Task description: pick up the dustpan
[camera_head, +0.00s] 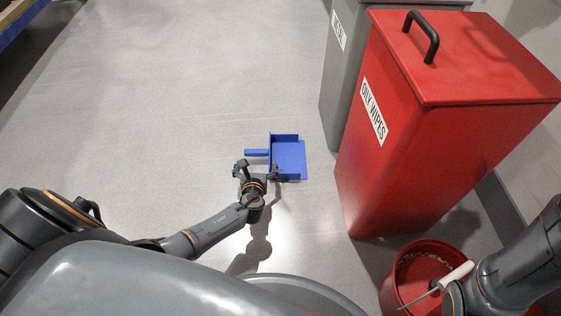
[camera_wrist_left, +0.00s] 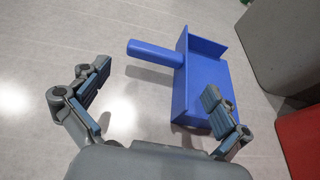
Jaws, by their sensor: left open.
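The blue dustpan (camera_head: 289,158) lies on the grey floor in the head view, its short handle (camera_head: 256,152) pointing left. In the left wrist view the dustpan (camera_wrist_left: 205,85) has its handle (camera_wrist_left: 155,52) pointing to the upper left. My left gripper (camera_head: 257,168) is open and empty, with its fingers spread. In the left wrist view the gripper (camera_wrist_left: 157,82) shows the handle beyond the gap between its fingers, and its right finger covers part of the pan. It appears apart from the handle.
A tall red bin (camera_head: 400,165) labelled OILY WIPES stands right of the dustpan, with a grey bin (camera_head: 340,75) behind it. A red bucket (camera_head: 392,290) and a white-handled tool (camera_head: 455,276) are near my right arm. The floor left of the dustpan is clear.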

